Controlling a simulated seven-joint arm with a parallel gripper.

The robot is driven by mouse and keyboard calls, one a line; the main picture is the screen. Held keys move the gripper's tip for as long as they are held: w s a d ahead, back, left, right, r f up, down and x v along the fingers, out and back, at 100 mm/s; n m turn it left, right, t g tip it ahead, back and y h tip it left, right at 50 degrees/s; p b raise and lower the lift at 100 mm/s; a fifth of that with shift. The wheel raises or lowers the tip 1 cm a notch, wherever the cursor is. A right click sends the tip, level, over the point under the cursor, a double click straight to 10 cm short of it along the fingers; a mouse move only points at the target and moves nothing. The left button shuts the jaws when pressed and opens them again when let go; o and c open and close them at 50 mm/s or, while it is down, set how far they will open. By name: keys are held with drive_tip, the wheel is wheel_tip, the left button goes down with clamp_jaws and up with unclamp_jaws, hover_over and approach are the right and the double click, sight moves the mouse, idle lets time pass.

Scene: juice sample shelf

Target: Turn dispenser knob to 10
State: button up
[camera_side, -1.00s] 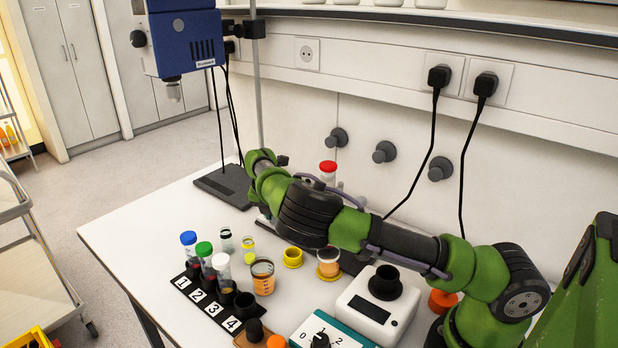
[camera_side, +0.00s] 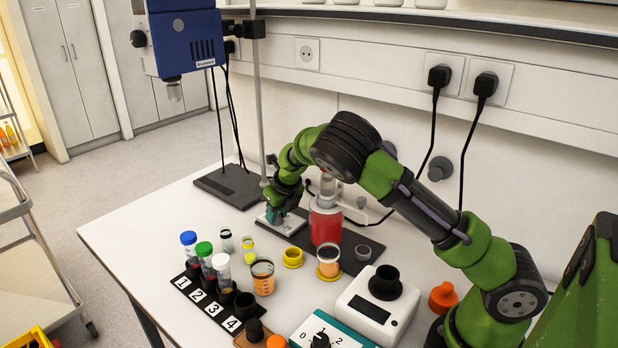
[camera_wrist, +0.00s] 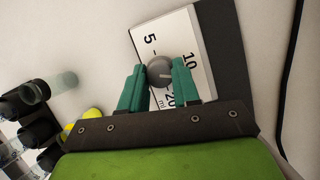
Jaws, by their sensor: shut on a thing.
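The dispenser's grey round knob (camera_wrist: 159,71) sits on a white dial plate (camera_wrist: 183,27) marked 5, 10 and 20 ml. A short light line on the knob points to the right in the wrist view, toward the 10 side; its exact setting is hard to tell. My gripper (camera_wrist: 159,75) is shut on the knob, with one teal finger on each side. In the side view my gripper (camera_side: 275,213) is low over the plate (camera_side: 291,226), and its fingers hide the knob. The bottle with red liquid (camera_side: 325,225) stands beside the plate.
A rack (camera_side: 210,308) with capped tubes, an orange-filled cup (camera_side: 262,281) and yellow rings (camera_side: 293,257) stand in front. A white device (camera_side: 367,312) and a teal-edged dial box (camera_side: 318,334) are nearer. A thin stand rod (camera_side: 259,110) rises close to my gripper.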

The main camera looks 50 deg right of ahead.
drive_tip(key=shift+d+n+y, duration=0.1)
drive_tip(key=shift+n+y, duration=0.8)
drive_tip(key=shift+n, duration=1.3)
drive_tip(key=o, duration=1.1)
drive_tip(key=shift+c, duration=0.2)
drive_tip(key=shift+r, duration=0.1)
drive_tip(key=v, duration=0.7)
drive_tip(key=shift+r, duration=0.2)
